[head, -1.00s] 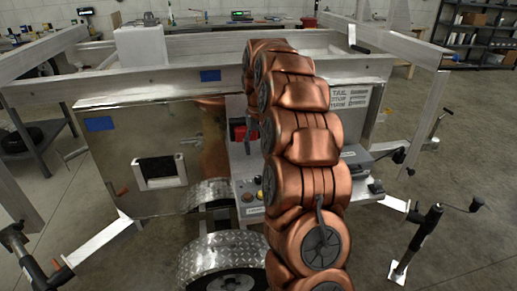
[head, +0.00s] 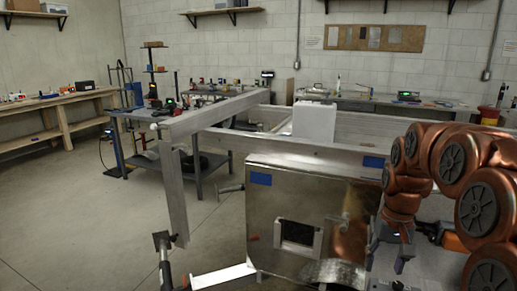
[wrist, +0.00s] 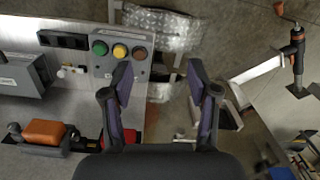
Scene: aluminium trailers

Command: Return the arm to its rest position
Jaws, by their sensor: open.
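My copper arm is at the right of the head view, bent downward. My gripper (head: 389,262) hangs at its lower end in front of the trailer's metal panel. In the wrist view my gripper (wrist: 160,78) shows two dark fingers spread apart with nothing between them. The fingers are open above a gap beside a grey control panel (wrist: 75,75). The panel carries a green button (wrist: 100,48), a yellow button (wrist: 120,51) and a reddish button (wrist: 140,53). No held object shows.
The aluminium trailer frame (head: 180,195) fills the middle of the head view. A tread-plate fender (wrist: 165,30) and a jack with a crank (wrist: 296,50) lie beyond my fingers. Workbenches (head: 60,115) line the walls. Open floor (head: 70,220) lies to the left.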

